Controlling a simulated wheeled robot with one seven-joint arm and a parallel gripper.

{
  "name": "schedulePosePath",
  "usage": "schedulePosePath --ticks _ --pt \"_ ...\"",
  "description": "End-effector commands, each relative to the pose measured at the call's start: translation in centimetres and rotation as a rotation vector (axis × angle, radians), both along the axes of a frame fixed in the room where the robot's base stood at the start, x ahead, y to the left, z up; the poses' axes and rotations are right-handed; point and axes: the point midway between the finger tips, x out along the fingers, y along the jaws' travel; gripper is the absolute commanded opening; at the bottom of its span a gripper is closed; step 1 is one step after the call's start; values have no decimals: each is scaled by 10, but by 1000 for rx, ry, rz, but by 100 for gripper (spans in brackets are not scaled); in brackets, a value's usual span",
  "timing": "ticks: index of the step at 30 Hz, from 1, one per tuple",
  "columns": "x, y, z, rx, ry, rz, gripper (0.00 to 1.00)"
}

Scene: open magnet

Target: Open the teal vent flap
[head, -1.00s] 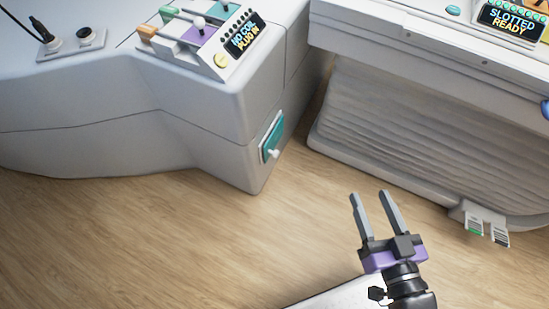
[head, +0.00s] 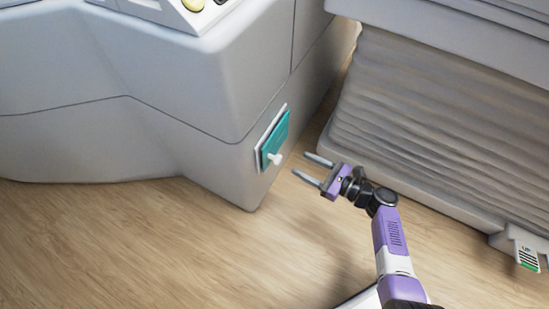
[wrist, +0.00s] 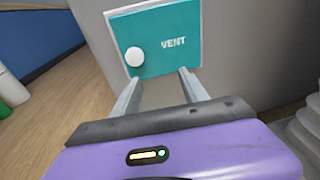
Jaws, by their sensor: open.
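The teal vent flap (head: 275,138) sits in a white frame low on the side of the white machine, near its corner. It looks closed. A white round knob (head: 275,159) sticks out near its lower edge. In the wrist view the flap (wrist: 172,38) faces me, marked "VENT", with the knob (wrist: 134,57) toward its left side. My gripper (head: 299,165) is open and empty, just right of the knob in the head view, with its fingers pointing at the flap. In the wrist view the fingertips (wrist: 162,83) overlap the flap's lower edge; I cannot tell whether they touch it.
The white machine body (head: 190,70) rises above and left of the flap. A grey ribbed bellows (head: 430,110) stands close to the right of my arm. A small tag (head: 527,257) hangs at the lower right. Open wooden floor (head: 130,240) lies in front.

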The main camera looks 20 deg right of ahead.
Motion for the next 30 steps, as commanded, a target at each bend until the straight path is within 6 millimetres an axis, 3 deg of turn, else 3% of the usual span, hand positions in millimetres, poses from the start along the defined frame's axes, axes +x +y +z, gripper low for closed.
schedulePosePath --ticks 3,8,24,30 --pt "-16 20 15 238 23 50 52" --pt "-18 28 23 324 46 82 52" --pt "37 68 21 322 49 80 52" --pt "44 73 22 323 49 79 52"
